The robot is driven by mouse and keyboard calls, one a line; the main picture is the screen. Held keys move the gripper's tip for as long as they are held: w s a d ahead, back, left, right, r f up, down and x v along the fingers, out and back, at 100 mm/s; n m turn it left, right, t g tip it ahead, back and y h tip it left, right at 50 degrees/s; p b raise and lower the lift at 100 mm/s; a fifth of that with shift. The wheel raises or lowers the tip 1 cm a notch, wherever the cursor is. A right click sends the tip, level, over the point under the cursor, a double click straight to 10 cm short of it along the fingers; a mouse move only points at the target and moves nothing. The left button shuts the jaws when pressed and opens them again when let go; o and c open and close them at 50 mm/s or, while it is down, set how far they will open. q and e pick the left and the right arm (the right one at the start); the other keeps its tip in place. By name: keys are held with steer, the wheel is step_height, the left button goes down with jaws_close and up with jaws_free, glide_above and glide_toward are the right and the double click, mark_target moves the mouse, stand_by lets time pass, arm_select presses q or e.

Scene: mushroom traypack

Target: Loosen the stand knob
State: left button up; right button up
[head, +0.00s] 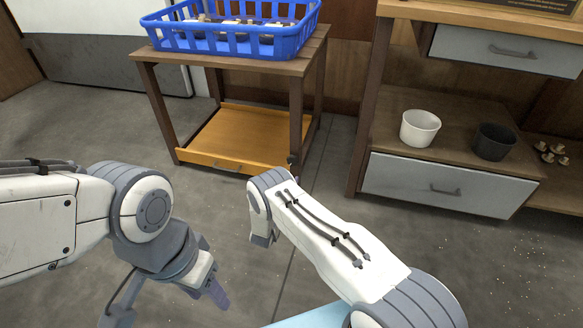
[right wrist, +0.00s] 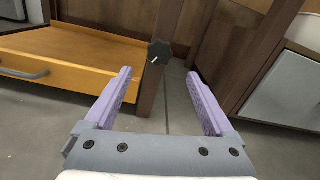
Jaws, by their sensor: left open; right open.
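The stand knob (right wrist: 160,52) is a black, lobed knob with a pale mark on the front of a brown wooden leg of the stand. In the head view it is a small dark spot (head: 291,160) just beyond my right arm. My right gripper (right wrist: 159,75) is open, its two purple fingers pointing at the leg. The knob lies between and ahead of the fingertips, apart from both. My left gripper (head: 208,286) is low at the left in the head view, over the floor and away from the stand, open. My right gripper is mostly hidden by its arm there.
The wooden stand (head: 145,55) holds a blue basket (head: 225,44) on top and has an orange-brown lower shelf (head: 238,137). At right, a shelf unit holds a white pot (head: 420,128) and a dark pot (head: 494,142) above a grey drawer (head: 440,186). Floor between is clear.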

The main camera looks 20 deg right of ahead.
mark_target(292, 162)
steer(key=b+x, duration=0.5)
steer(key=x, duration=0.3)
steer(key=shift+w+d+f, duration=0.15)
steer(key=shift+d+f, duration=0.05)
steer(key=shift+w+d+r+b, duration=0.2)
steer(key=shift+w+d+b, duration=0.25)
steer(key=shift+w, duration=0.25)
steer(key=shift+c, duration=0.2)
steer(key=c, duration=1.3)
